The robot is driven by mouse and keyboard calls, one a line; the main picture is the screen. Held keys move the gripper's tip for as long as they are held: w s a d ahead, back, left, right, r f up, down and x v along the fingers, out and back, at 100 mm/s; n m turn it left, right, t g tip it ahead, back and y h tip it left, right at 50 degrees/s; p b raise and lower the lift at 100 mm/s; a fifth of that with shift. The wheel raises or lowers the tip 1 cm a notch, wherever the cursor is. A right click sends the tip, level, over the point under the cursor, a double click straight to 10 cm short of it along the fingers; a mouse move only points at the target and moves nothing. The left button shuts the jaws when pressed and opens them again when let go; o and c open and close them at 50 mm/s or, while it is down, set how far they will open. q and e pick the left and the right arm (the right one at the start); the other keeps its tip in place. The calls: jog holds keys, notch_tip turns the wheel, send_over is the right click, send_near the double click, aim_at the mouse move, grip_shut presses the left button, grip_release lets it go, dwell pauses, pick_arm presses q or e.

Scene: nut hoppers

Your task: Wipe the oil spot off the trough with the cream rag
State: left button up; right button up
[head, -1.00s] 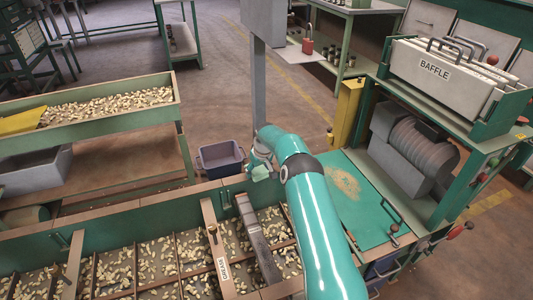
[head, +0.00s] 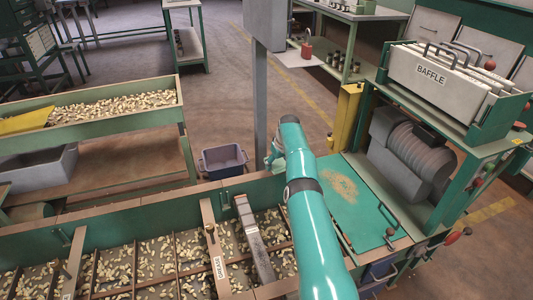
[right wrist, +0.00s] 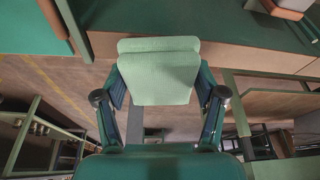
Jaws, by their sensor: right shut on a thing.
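My right gripper (head: 272,158) is above the far edge of the long green trough (head: 150,206), mostly hidden behind my right arm. In the right wrist view, the right gripper (right wrist: 163,96) is shut on a folded, pale green-looking cloth (right wrist: 160,70), which spans both fingers. I cannot tell whether this is the cream rag, as its tint looks greenish here. The trough holds nuts between several dividers. I cannot make out an oil spot on it; my arm covers part of its right end. My left gripper is not in view.
A grey-violet bin (head: 223,160) stands on the floor behind the trough. A grey sloping metal bar (head: 254,238) crosses the trough. At right are a green panel with a tan patch (head: 341,186) and a machine (head: 410,150) below the baffle rack (head: 440,80). A grey post (head: 260,90) rises behind.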

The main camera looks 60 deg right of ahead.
jog(key=shift+w+a+r+p, duration=0.2)
jog(key=shift+r+p, duration=0.3)
jog(key=shift+r, duration=0.25)
jog(key=shift+w+a+r+p, duration=0.1)
jog(key=shift+a+r+p, duration=0.1)
jog(key=shift+r+p, duration=0.4)
jog(key=shift+w+r+p, duration=0.15)
jog(key=shift+r+p, duration=0.25)
jog(key=shift+r, duration=0.45)
jog(key=shift+r+p, duration=0.35)
jog(key=shift+r, duration=0.2)
jog(key=shift+a, duration=0.1)
jog(key=shift+f, duration=0.1)
